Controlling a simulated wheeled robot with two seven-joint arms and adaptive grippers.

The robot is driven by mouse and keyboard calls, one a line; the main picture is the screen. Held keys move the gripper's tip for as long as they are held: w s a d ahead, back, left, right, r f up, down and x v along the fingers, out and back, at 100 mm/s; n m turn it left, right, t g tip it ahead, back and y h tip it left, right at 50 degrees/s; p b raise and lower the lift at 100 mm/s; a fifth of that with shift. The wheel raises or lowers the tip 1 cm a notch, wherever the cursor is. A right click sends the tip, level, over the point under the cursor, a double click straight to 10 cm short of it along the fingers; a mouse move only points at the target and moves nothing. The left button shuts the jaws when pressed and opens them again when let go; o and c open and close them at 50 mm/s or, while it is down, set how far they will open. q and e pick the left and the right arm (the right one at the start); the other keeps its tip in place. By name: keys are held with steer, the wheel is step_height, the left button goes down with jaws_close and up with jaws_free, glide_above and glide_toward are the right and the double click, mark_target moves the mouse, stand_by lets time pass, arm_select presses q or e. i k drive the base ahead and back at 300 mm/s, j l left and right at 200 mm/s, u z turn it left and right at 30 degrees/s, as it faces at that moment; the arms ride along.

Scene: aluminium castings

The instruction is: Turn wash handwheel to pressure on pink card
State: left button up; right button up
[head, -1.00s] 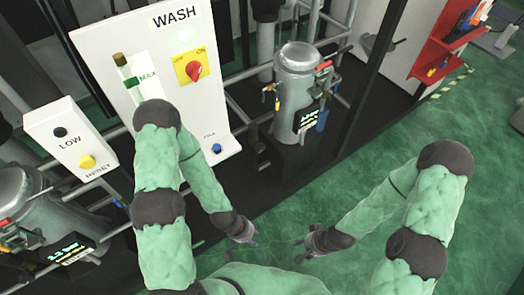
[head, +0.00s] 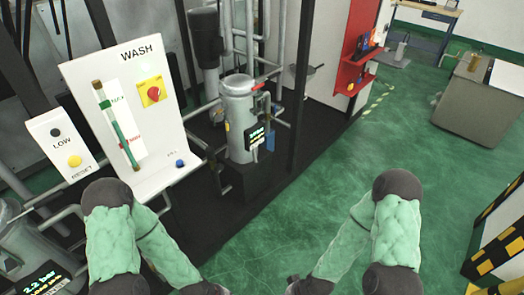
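The white WASH panel (head: 128,110) stands at the left with a clear tube (head: 118,125) with green in it, a red-and-yellow rotary switch (head: 154,92) and a blue button (head: 180,163). A grey vessel (head: 239,110) with a small lit display (head: 256,136) stands right of the panel. I cannot make out a handwheel or a pink card. My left gripper (head: 206,289) is at the bottom edge, partly cut off, below and apart from the panel. My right gripper (head: 302,286) is at the bottom edge too, over the green floor. The fingers of both are too small and cut off to read.
A LOW/RESET box (head: 60,148) stands left of the panel, above another display reading about 2.2 bar (head: 45,283). Dark posts and pipes surround the vessel. A red wall rack (head: 355,65) and a grey cabinet (head: 483,100) are farther right. Green floor (head: 400,140) is open between.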

mark_target(218, 168)
steer(key=k+l, duration=0.1)
steer(key=k, duration=0.35)
steer(key=u, duration=0.4)
steer(key=i+l+u, duration=0.75)
steer(key=l+u, duration=0.25)
steer(key=i+l, duration=0.15)
steer(key=l, duration=0.25)
steer(key=i+l, duration=0.15)
steer(key=l, duration=0.25)
steer(key=i+l, duration=0.15)
steer(key=l, duration=0.2)
steer(key=i+l+u, duration=0.1)
steer(key=l, duration=0.3)
steer(key=i+l, duration=0.2)
steer(key=l, duration=0.2)
